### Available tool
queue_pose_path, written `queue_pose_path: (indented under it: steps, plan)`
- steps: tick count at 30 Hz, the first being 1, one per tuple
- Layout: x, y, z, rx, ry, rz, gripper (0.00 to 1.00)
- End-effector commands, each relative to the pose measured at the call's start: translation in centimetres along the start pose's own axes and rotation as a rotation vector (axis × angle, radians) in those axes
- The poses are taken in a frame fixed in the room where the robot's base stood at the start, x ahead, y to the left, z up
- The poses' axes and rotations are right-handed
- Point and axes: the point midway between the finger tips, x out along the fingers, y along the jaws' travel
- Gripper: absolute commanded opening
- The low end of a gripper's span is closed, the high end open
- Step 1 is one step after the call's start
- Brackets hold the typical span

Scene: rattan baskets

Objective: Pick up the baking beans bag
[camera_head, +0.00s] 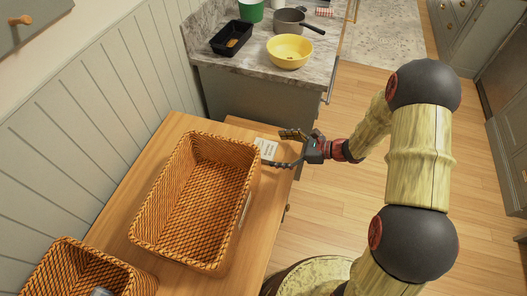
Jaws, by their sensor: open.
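A small pale packet with faint print (265,147), which looks like the baking beans bag, sits on the wooden table just right of the far end of the large rattan basket (138,245). The print is too small to read. My gripper (274,148) reaches in from the right, its fingers pointing left. It is open, one finger on the far side of the packet and one on the near side. I cannot tell whether either finger touches it. The near finger partly overlaps the packet's lower edge.
The large basket looks empty. A smaller basket (62,262) at the lower left holds a partly cut-off grey object (101,292). Behind, a marble counter (232,67) bears a black tray (220,46), yellow bowl (289,60) and grey pot (290,27). Open wooden floor lies right.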

Motion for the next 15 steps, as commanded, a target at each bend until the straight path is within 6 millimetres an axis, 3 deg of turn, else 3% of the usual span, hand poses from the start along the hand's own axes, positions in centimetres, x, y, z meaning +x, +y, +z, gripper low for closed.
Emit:
queue_pose_path:
  steps: [7,15]
  plan:
    - [3.6,0.4,-0.1,-0.001,0.001,0.003,0.91]
    - [4.5,0.4,0.0,-0.001,0.001,0.0,0.91]
